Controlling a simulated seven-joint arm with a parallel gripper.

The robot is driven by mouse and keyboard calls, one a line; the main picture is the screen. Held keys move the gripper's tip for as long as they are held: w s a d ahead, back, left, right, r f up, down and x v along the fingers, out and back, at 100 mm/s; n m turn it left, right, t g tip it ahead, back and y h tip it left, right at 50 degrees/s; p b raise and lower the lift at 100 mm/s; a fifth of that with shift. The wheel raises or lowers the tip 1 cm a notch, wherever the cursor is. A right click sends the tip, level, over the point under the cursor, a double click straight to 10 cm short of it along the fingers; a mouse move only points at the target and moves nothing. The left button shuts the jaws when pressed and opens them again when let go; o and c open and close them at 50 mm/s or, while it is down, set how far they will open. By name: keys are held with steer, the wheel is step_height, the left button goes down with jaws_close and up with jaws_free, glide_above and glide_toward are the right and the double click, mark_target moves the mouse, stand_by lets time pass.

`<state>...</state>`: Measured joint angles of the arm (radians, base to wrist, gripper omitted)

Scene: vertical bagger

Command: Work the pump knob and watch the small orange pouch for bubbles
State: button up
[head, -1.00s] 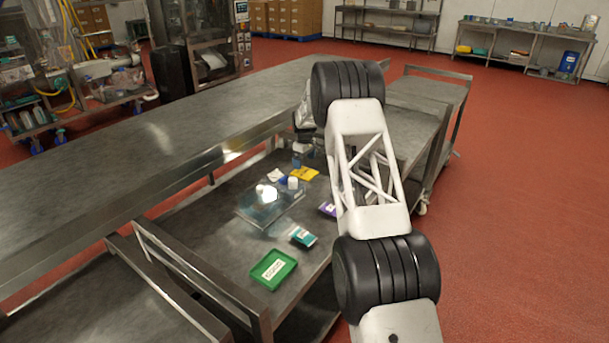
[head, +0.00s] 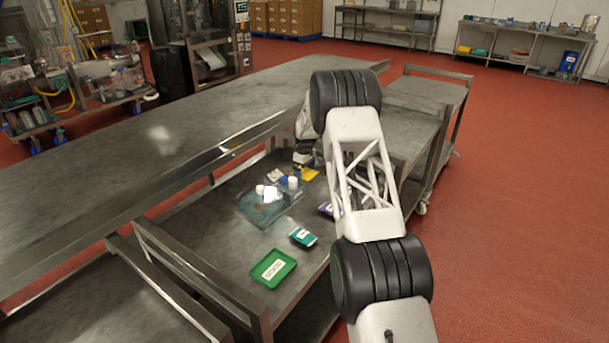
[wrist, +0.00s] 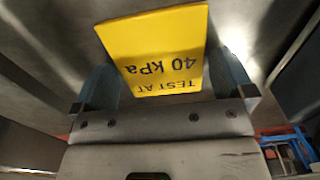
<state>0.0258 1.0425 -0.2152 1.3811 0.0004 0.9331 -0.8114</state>
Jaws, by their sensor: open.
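A clear shallow tank (head: 255,215) stands on the cart in the head view, with a white knob-like part (head: 292,184) at its back right. I cannot tell whether that is the pump knob. A faint brownish patch shows inside the tank. I cannot make out the orange pouch or any bubbles. My gripper (head: 303,168) is low behind the tank, near a yellow card (head: 311,175). In the wrist view my gripper (wrist: 165,78) is open. The yellow card (wrist: 155,45), reading "TEST AT 40 kPa", shows between the two fingers; I cannot tell whether they touch it.
A green tray (head: 291,264) with a white label lies at the cart's front. A teal packet (head: 303,237) and a purple packet (head: 326,209) lie nearby. A long steel table (head: 150,160) runs along the left. The cart top between tray and tank is mostly bare.

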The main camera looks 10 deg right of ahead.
mark_target(304, 173)
stand_by(0.6)
steer(key=c, duration=0.6)
steer(key=shift+r, duration=0.1)
steer(key=shift+r, duration=4.9)
steer(key=shift+s+a+r+m, duration=0.1)
steer(key=shift+s+a+m, duration=0.55)
steer(key=shift+m, duration=0.85)
steer(key=shift+s+a+r+m, duration=0.1)
steer(key=shift+s+a+m, duration=0.2)
steer(key=shift+s+m, duration=0.95)
steer(key=shift+s+a+r+m, duration=0.1)
steer(key=shift+s+a+m, duration=0.4)
steer(key=shift+m, duration=1.25)
